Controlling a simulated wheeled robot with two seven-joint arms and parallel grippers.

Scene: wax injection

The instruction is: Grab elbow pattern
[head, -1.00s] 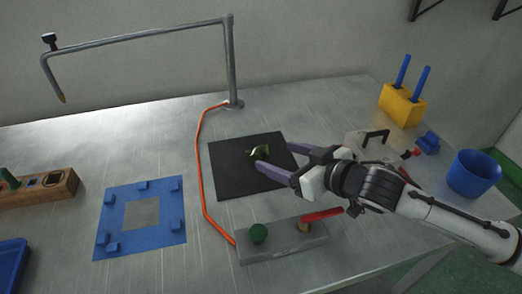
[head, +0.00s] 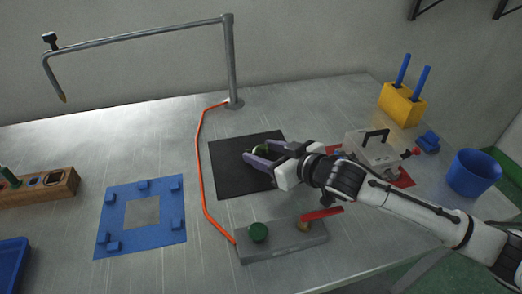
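My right gripper (head: 251,156) reaches in from the right, low over the mat. Its purple fingers are on either side of the elbow pattern and partly hide it. The fingers look apart, and I cannot tell whether they touch the piece. My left gripper is not in view.
A grey block with a green knob and red lever (head: 283,241) stands in front of the mat. A blue square frame (head: 112,203) lies left, beyond an orange hose (head: 199,160). A grey box with a black handle (head: 372,152), a yellow holder (head: 401,104) and a blue cup (head: 473,173) stand right.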

